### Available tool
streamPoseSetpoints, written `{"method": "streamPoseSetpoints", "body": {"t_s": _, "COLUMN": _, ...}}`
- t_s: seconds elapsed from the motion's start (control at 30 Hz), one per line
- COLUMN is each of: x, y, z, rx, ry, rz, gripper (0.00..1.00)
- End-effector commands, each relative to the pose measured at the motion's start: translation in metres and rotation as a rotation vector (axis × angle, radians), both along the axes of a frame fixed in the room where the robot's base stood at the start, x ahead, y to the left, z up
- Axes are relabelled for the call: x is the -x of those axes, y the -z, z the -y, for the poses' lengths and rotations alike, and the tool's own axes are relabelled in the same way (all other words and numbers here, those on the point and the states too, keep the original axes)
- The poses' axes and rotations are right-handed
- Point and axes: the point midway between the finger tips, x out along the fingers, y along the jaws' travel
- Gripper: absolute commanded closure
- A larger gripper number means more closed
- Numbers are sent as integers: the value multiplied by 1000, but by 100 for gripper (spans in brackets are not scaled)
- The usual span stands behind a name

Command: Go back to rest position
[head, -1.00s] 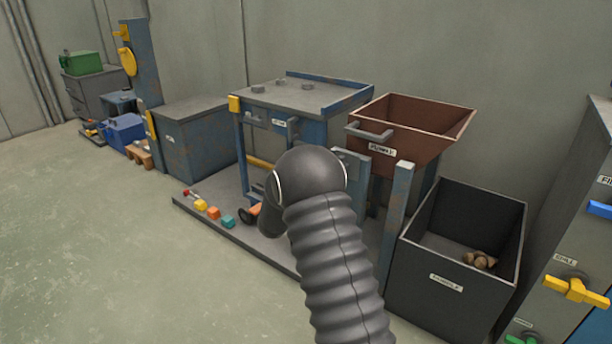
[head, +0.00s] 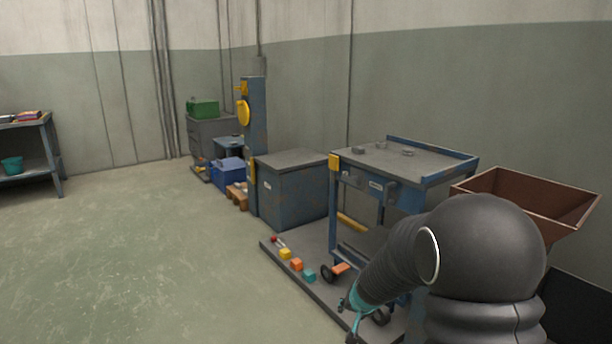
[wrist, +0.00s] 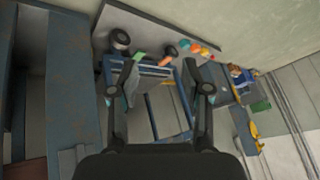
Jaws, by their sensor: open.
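My gripper (head: 362,305) shows low in the head view, in front of the grey platform and the blue cart, with my dark arm bending behind it at the right. In the wrist view my gripper (wrist: 160,92) has its two black fingers spread apart. Nothing is held between them. Beyond the fingers the wrist view shows the platform edge, the wheels and the blue frame of the cart, seen tilted.
The blue cart (head: 345,205) stands on a low platform (head: 270,243) with small coloured knobs. A brown bin (head: 520,200) is at the right. A grey cabinet (head: 285,195) stands behind. Open floor (head: 140,260) lies to the left. A shelf (head: 30,180) stands far left.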

Motion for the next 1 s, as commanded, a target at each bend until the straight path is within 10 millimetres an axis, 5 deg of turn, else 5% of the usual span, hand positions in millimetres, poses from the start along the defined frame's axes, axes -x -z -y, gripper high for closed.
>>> {"method": "streamPoseSetpoints", "body": {"t_s": 0.23, "x": 107, "y": -51, "z": -11, "rx": -7, "ry": -144, "rz": -188, "gripper": 52}}
{"method": "streamPoseSetpoints", "body": {"t_s": 0.6, "x": 247, "y": -110, "z": 8, "rx": 93, "ry": -247, "rz": -340, "gripper": 52}}
{"method": "streamPoseSetpoints", "body": {"t_s": 0.8, "x": 301, "y": -134, "z": 22, "rx": 164, "ry": -265, "rz": -324, "gripper": 52}}
{"method": "streamPoseSetpoints", "body": {"t_s": 1.0, "x": 330, "y": -160, "z": 31, "rx": 213, "ry": -258, "rz": -205, "gripper": 52}}
